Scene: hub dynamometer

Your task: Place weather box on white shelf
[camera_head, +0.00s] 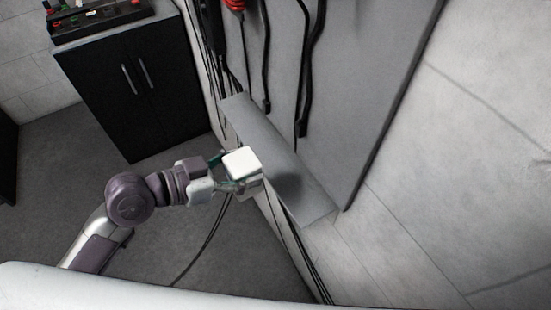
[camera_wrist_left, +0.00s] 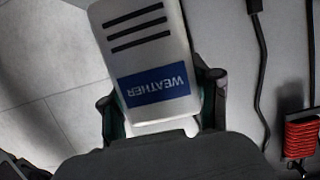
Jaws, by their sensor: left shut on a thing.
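The weather box (camera_head: 242,163) is a small white box held at the end of my left arm. In the left wrist view the weather box (camera_wrist_left: 150,50) shows dark slots and a blue label reading WEATHER, upside down. My left gripper (camera_head: 236,171) is shut on it, one finger on each side; the fingers also show in the left wrist view (camera_wrist_left: 163,105). The shelf (camera_head: 290,172) is a light grey-white ledge along the wall panel. The box appears at its left edge; I cannot tell whether they touch. My right gripper is not in view.
Black cables (camera_head: 308,75) and a red coiled item (camera_wrist_left: 299,138) hang on the grey panel (camera_head: 345,80) above the shelf. A black cabinet (camera_head: 135,85) with equipment (camera_head: 95,18) on top stands at the upper left. The shelf's visible top looks bare.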

